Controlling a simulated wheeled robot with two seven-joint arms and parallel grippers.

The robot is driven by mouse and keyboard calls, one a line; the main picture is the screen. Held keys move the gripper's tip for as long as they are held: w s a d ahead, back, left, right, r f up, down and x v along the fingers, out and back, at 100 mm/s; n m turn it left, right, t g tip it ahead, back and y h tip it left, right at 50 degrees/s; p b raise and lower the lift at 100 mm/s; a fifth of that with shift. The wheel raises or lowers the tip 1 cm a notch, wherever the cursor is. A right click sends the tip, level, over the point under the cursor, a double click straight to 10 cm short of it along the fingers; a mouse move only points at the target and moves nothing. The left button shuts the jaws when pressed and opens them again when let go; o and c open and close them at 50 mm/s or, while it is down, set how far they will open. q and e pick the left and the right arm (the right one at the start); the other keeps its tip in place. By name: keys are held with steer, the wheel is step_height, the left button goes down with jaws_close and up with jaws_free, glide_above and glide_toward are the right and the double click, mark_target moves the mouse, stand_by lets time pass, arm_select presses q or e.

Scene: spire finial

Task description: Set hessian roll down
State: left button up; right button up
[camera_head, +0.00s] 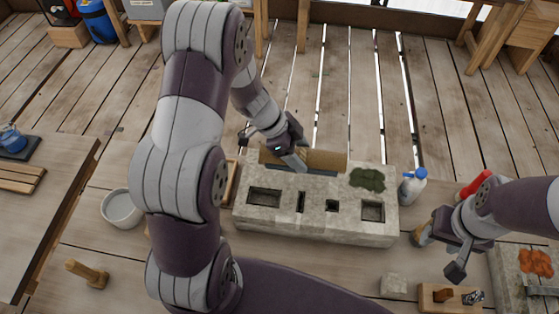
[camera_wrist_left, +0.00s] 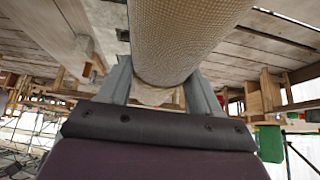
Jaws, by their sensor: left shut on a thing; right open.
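The hessian roll (camera_wrist_left: 185,40) is a tan, woven cylinder between the two grey fingers of my left gripper (camera_wrist_left: 165,90) in the left wrist view. In the head view my left gripper (camera_head: 293,161) is shut on it at the back edge of a pale stone block (camera_head: 290,222). A tan length of the roll (camera_head: 325,159) shows to the right of the fingers. I cannot tell whether the roll touches the stone. My right gripper (camera_head: 455,268) is open and empty, right of the block.
The block has several dark rectangular recesses and a dark green cloth (camera_head: 368,180) on top. A white bottle with a blue cap (camera_head: 412,186) stands at its right end. A white bowl (camera_head: 122,208) and a wooden table (camera_head: 45,205) are at left. Bare planks lie behind the block.

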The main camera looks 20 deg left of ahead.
arm_select(q)
steer(key=a+f, duration=0.1)
steer(key=a, duration=0.1)
steer(key=w+a+f, duration=0.1)
steer(key=a+f, duration=0.1)
steer(key=a, duration=0.1)
steer(key=shift+w+a+f+p, duration=0.25)
steer(key=shift+w+a+p, duration=0.05)
steer(key=shift+w+p, duration=0.1)
steer(key=shift+w+a+f, duration=0.1)
steer(key=shift+a+f, duration=0.05)
steer(key=shift+f, duration=0.15)
step_height(320, 180, down, 3)
steer(key=shift+r, duration=0.1)
steer(key=shift+a+f, duration=0.1)
steer(key=shift+f, duration=0.4)
steer(key=shift+f, duration=0.1)
steer(key=o, duration=1.4)
